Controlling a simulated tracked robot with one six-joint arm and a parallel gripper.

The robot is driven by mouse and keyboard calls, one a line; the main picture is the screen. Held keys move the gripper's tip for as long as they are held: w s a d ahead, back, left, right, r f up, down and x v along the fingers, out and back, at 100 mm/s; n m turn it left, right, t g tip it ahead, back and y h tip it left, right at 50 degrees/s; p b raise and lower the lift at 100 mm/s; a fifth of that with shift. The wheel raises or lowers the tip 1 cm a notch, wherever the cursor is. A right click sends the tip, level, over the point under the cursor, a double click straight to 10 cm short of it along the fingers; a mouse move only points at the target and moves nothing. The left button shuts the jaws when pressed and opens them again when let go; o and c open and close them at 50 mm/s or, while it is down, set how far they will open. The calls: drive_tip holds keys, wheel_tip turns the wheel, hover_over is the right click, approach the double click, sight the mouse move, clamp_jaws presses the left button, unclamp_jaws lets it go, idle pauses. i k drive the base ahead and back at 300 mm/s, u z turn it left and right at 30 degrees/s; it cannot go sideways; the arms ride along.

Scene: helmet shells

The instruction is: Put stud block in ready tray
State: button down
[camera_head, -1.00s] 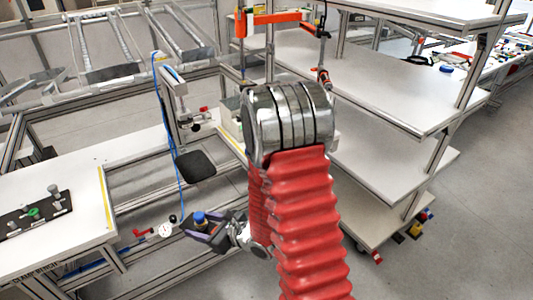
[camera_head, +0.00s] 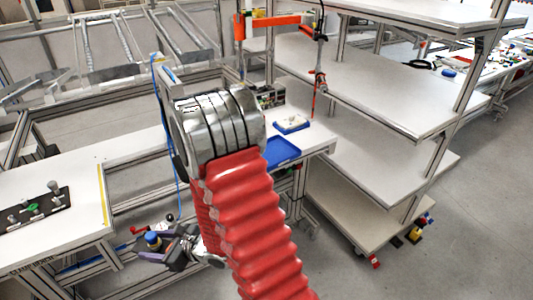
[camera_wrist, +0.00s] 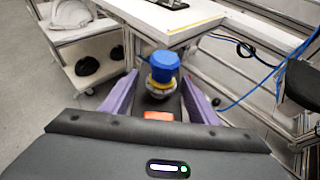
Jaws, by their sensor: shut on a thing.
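The piece I take to be the stud block (camera_wrist: 163,68) has a blue faceted cap over a yellow band and a greyish base. It sits between the purple fingers of my gripper (camera_wrist: 162,88), which is shut on it. In the head view the blue-capped block (camera_head: 153,238) shows at the lower left in my gripper (camera_head: 157,246), off the bench's side and below its top. A flat blue tray (camera_head: 283,152) lies on the far bench, partly hidden by my red-sleeved arm. I cannot tell for sure whether it is the ready tray.
A blue-rimmed tray with white contents (camera_head: 292,123) stands behind the blue tray. A left bench (camera_head: 75,228) carries a black plate with studs (camera_head: 38,208). A white shelf rack (camera_head: 360,90) stands right. In the wrist view a bench edge (camera_wrist: 175,32) and blue cables (camera_wrist: 262,85) are close.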

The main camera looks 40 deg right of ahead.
sight(271, 154)
drive_tip(key=z, duration=0.05)
drive_tip(key=k, duration=1.1)
drive_tip(key=z, duration=0.3)
drive_tip(key=i, duration=0.7)
drive_tip(key=z, duration=0.05)
